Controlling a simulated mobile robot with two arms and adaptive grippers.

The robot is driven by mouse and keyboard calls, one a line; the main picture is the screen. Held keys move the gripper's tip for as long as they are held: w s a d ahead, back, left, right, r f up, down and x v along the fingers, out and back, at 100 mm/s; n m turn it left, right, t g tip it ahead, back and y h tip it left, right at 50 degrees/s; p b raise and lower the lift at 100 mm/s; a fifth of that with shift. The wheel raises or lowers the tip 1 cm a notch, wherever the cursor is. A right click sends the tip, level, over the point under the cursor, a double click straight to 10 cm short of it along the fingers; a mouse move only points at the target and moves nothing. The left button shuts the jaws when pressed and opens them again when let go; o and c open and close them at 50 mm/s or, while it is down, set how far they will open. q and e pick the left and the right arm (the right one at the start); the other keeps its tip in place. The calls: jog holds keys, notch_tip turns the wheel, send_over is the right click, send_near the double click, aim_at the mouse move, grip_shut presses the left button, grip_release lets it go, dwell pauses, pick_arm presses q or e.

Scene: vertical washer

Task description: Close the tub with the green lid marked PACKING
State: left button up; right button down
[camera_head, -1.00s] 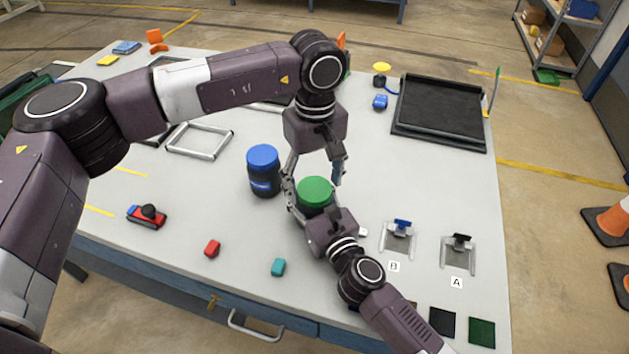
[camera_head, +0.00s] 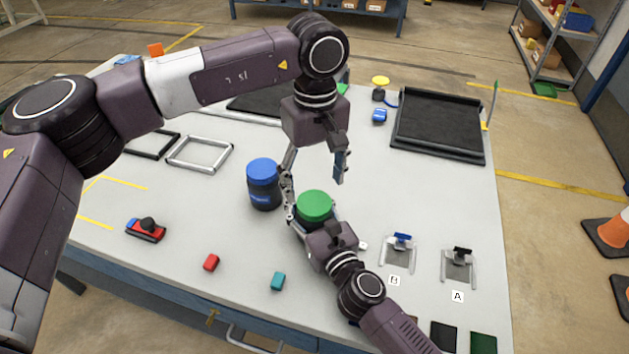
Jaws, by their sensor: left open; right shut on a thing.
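The green lid (camera_head: 314,206) sits on top of a tub near the middle of the table. Most of the tub's body is hidden by my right gripper, and I cannot read any marking on the lid or see whether it is fully seated. My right gripper (camera_head: 312,226) is shut on this tub from the near side. My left gripper (camera_head: 314,178) is open and empty, pointing down just above the lid. A dark tub with a blue lid (camera_head: 263,184) stands upright just left of the green-lidded one.
A red block (camera_head: 211,262), a teal block (camera_head: 278,281) and a red-and-blue item (camera_head: 146,229) lie at the front left. Stands marked B (camera_head: 397,255) and A (camera_head: 459,268) are to the right. A black tray (camera_head: 437,125) is at the back right.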

aim_at(314, 202)
pick_arm(q)
jog(key=n, duration=0.4)
jog(key=shift+r+n, duration=0.35)
jog(key=shift+n, duration=0.05)
jog(key=n, duration=0.3)
jog(key=r+n, duration=0.1)
jog(key=n, duration=0.2)
jog(key=shift+n, duration=0.3)
jog(key=n, duration=0.3)
jog(key=r+n, duration=0.1)
jog(key=n, duration=0.7)
jog(key=shift+r, duration=0.35)
jog(key=shift+f, duration=4)
